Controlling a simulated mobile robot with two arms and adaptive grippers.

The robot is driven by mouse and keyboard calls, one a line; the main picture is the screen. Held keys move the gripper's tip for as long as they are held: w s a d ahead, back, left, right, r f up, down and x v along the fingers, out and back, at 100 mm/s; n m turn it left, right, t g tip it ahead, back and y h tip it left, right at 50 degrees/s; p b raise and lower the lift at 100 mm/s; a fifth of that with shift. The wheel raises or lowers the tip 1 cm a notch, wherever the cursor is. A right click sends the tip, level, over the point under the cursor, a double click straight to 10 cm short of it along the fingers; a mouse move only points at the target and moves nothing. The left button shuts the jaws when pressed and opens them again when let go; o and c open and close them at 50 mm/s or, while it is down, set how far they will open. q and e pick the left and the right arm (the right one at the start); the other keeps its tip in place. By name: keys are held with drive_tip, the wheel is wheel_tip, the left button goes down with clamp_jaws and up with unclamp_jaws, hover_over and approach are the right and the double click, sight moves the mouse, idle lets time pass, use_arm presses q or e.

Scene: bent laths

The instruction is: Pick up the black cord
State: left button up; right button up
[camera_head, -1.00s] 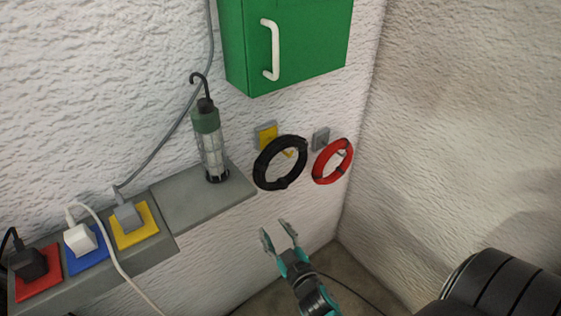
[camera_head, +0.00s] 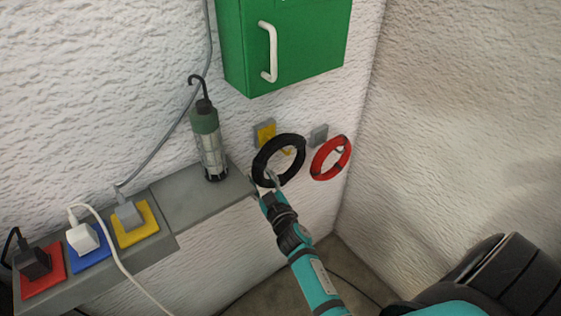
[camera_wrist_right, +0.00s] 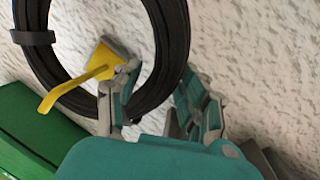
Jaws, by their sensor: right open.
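The black cord (camera_head: 291,143) is a coil hanging on a yellow hook (camera_head: 264,132) on the white wall. It fills much of the right wrist view (camera_wrist_right: 172,30), with a band around it and the yellow hook (camera_wrist_right: 99,64) inside its loop. My right gripper (camera_head: 264,180) is at the coil's lower left edge. In the right wrist view its open fingers (camera_wrist_right: 160,100) are on either side of the coil's strand, one inside the loop and one outside. I cannot tell whether they touch it. My left gripper is not in view.
A red coil (camera_head: 331,158) hangs on a grey-plated hook (camera_head: 319,133) close to the right. A hand lamp (camera_head: 209,145) stands on the grey ledge (camera_head: 195,197) to the left, with plugs further left. A green cabinet (camera_head: 290,45) is above. The right wall is bare.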

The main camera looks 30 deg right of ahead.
drive_tip(key=w, duration=0.5)
drive_tip(key=shift+d, duration=0.35)
drive_tip(key=shift+s, duration=0.1)
clamp_jaws()
drive_tip(key=shift+r, duration=0.1)
idle(0.4)
